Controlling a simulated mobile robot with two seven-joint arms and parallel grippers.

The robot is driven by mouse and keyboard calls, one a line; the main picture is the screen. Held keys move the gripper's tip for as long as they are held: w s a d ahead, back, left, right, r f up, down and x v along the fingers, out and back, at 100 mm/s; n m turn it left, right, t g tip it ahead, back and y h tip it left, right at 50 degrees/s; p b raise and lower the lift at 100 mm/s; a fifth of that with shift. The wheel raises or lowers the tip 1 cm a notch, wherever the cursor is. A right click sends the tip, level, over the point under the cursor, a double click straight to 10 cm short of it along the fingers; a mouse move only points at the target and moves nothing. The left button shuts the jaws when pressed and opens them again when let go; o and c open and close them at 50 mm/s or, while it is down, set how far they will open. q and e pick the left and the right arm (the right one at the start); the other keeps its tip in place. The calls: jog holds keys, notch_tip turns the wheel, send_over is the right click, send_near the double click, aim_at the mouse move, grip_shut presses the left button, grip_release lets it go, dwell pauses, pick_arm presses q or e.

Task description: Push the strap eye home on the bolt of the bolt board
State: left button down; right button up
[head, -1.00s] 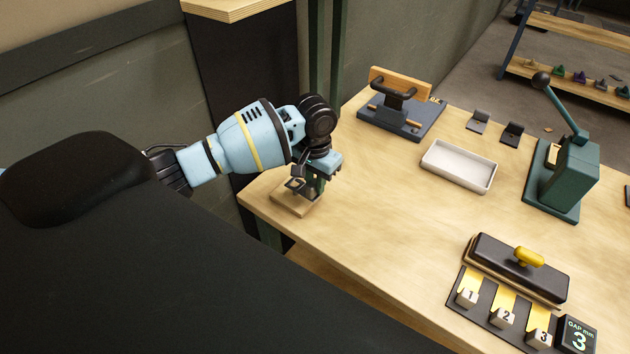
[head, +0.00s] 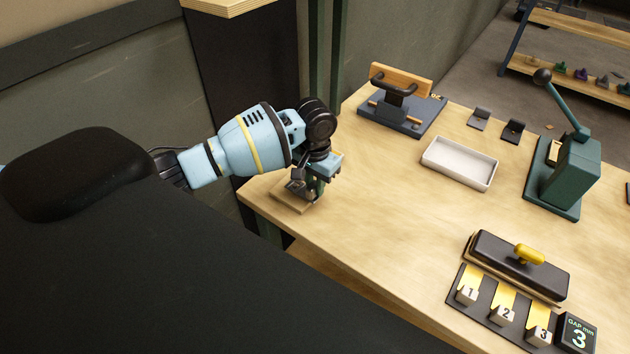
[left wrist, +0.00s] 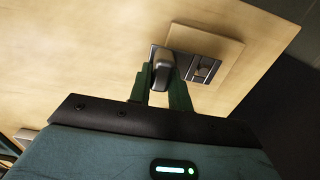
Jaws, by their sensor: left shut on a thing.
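The bolt board is a pale wooden square (head: 290,204) near the table's left corner; it also shows in the left wrist view (left wrist: 222,50). A dark metal plate (left wrist: 187,64) with a round bolt-like part (left wrist: 205,70) lies over the board in the wrist view. My left gripper (head: 305,190) is low over the board, pointing down. In the wrist view its green fingers (left wrist: 165,90) are shut on a dark rounded piece (left wrist: 163,68) by the plate, seemingly the strap eye's part. How far the eye sits on the bolt I cannot tell. My right gripper is not in view.
A white tray (head: 459,163) lies mid-table. A dark fixture with a wooden bar (head: 401,105) stands at the back and a green lever press (head: 566,165) at the right. A black block with a yellow knob (head: 516,266) and numbered gauges (head: 500,309) are in front. Table between is clear.

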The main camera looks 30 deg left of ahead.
aim_at(314, 184)
pick_arm(q)
jog(key=shift+f, duration=0.85)
jog(key=c, duration=1.2)
grip_release()
jog(key=shift+r, duration=3.95)
jog(key=shift+s+f, duration=0.1)
